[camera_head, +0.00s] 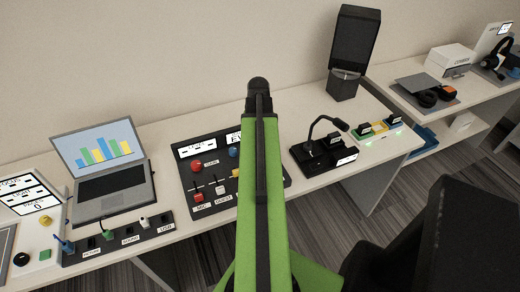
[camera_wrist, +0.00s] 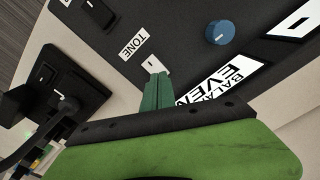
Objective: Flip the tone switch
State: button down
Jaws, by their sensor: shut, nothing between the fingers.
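The dark control panel (camera_wrist: 180,45) fills the upper middle of the wrist view. It carries a white label reading TONE (camera_wrist: 133,42). A small white plate with a dark mark, seemingly the tone switch (camera_wrist: 152,65), sits just below and right of that label. My gripper (camera_wrist: 157,76) is shut and empty, its green fingertips right at the lower edge of that white piece. I cannot tell whether they touch, or which way the switch is set. In the head view the panel (camera_head: 188,172) is partly hidden by my green arm, which also hides the tone switch and my gripper.
A blue knob (camera_wrist: 219,32) and a BALANCE EVEN display (camera_wrist: 225,80) are near the fingers. In the head view a red knob (camera_head: 197,166) is left of my arm, a laptop (camera_head: 112,190) further left, and a desk microphone (camera_head: 322,150) on the right.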

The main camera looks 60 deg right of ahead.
jog(key=shift+f+b, duration=0.7)
jog(key=shift+f, duration=0.05)
notch_tip(320, 180, up, 7)
jog(key=p, duration=0.7)
dwell(0.6)
jog(key=w+a+n, duration=0.1)
jog(key=w+a, duration=0.3)
jog(key=w+a+n, duration=0.1)
jog(key=w+a, duration=0.2)
jog(key=w, duration=0.1)
jog(key=shift+a+n, duration=0.3)
jog(key=shift+a, duration=0.05)
jog(key=w+a+n, duration=0.1)
jog(key=w+a, duration=0.2)
jog(key=a, duration=0.1)
jog(key=w+a+n, duration=0.1)
jog(key=w+a, duration=0.1)
jog(key=a, duration=0.2)
jog(key=w+a+n, duration=0.1)
jog(key=w+a, duration=0.2)
jog(key=a, duration=0.1)
jog(key=shift+w+a, duration=0.3)
jog(key=shift+a, duration=0.05)
jog(key=w+a+n, duration=0.2)
jog(key=a+n, duration=0.2)
jog(key=a, duration=1)
jog(key=w+a+n, duration=0.3)
jog(key=a, duration=1.2)
jog(key=shift+a+n, duration=0.25)
jog(key=shift+n, duration=0.15)
